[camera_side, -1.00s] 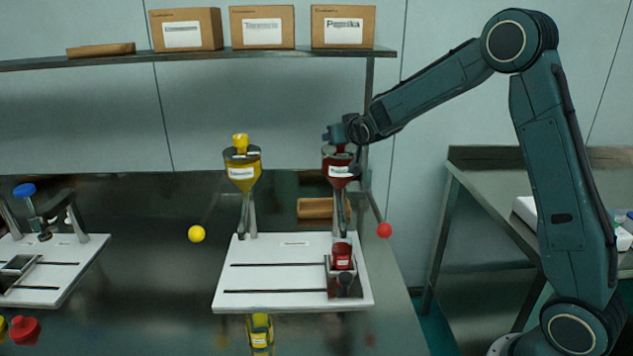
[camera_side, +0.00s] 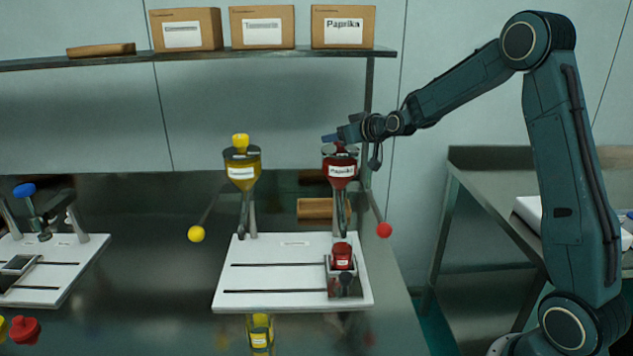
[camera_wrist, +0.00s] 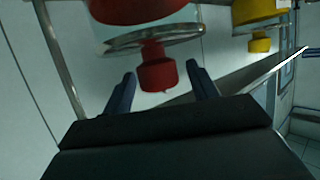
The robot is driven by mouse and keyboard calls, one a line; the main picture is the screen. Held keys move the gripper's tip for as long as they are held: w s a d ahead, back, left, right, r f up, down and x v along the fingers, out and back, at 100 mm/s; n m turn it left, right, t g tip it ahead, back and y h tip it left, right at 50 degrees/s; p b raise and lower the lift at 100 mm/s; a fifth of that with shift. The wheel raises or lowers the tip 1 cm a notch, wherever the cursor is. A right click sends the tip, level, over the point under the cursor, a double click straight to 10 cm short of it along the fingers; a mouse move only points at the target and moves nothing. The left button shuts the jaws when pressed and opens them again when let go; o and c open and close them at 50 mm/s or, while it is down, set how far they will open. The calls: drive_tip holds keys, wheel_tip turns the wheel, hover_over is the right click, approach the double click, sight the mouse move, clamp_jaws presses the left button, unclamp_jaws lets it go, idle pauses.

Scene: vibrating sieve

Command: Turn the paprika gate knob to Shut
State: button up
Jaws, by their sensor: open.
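The paprika hopper (camera_side: 340,169) is a red funnel with a white label on the right of the white sieve board (camera_side: 290,290). In the wrist view its red knob (camera_wrist: 157,72) sits between my two spread fingers, with a visible gap on each side. My gripper (camera_wrist: 160,85) is open and holds nothing. In the side view the gripper (camera_side: 331,138) is at the top of the paprika hopper and partly hides the knob. The knob's gate setting cannot be read.
The yellow hopper (camera_side: 242,172) with its yellow knob (camera_side: 240,142) stands to the left. Levers end in a yellow ball (camera_side: 196,234) and a red ball (camera_side: 384,230). A red jar (camera_side: 342,254) stands below the paprika hopper. Boxes (camera_side: 343,27) line the shelf above.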

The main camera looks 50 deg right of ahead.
drive_tip(key=shift+s+n+y, duration=0.1)
drive_tip(key=shift+n+y, duration=0.8)
drive_tip(key=shift+y, duration=0.1)
drive_tip(key=v, duration=1.4)
drive_tip(key=s+a+n+g, duration=0.1)
drive_tip(key=s+a+g, duration=0.4)
drive_tip(key=s+a, duration=0.9)
drive_tip(key=shift+s+a+f+y, duration=0.3)
drive_tip(key=shift+a+f, duration=0.15)
drive_tip(key=shift+a, duration=1.2)
drive_tip(key=w+d+t+y, duration=0.1)
drive_tip(key=w+d+t, duration=0.4)
drive_tip(key=w+d, duration=1)
drive_tip(key=d, duration=0.4)
drive_tip(key=shift+r, duration=0.25)
